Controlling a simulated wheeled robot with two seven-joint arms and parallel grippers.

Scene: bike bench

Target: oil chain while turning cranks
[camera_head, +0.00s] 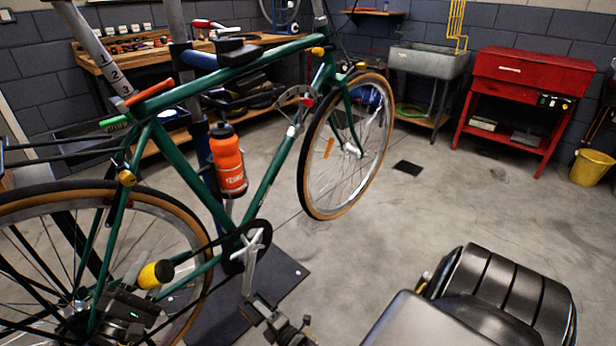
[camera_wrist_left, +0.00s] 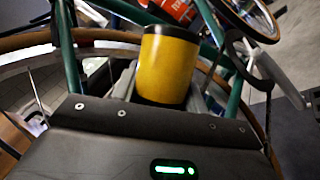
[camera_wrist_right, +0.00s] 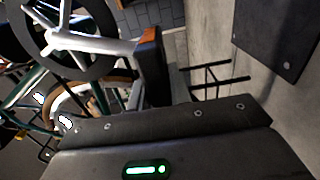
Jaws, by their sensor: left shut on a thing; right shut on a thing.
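The green bicycle (camera_head: 172,158) stands at the left with its chainring and silver crank arm (camera_head: 248,272) low in the middle of the head view. My left gripper (camera_head: 146,284) is shut on a yellow oil bottle (camera_head: 155,274), beside the rear wheel and close to the chain (camera_head: 205,248). The bottle (camera_wrist_left: 168,66) stands between the fingers in the left wrist view. My right gripper (camera_head: 268,318) is at the lower end of the crank, shut on the pedal (camera_wrist_right: 152,68), which has an orange edge. The bottle's tip is hard to make out.
A dark base plate (camera_head: 275,282) lies under the bike. An orange water bottle (camera_head: 228,162) sits on the frame. A red tool cabinet (camera_head: 515,90), a sink (camera_head: 428,62) and a yellow bucket (camera_head: 592,168) stand at the back right. The floor between is mostly clear.

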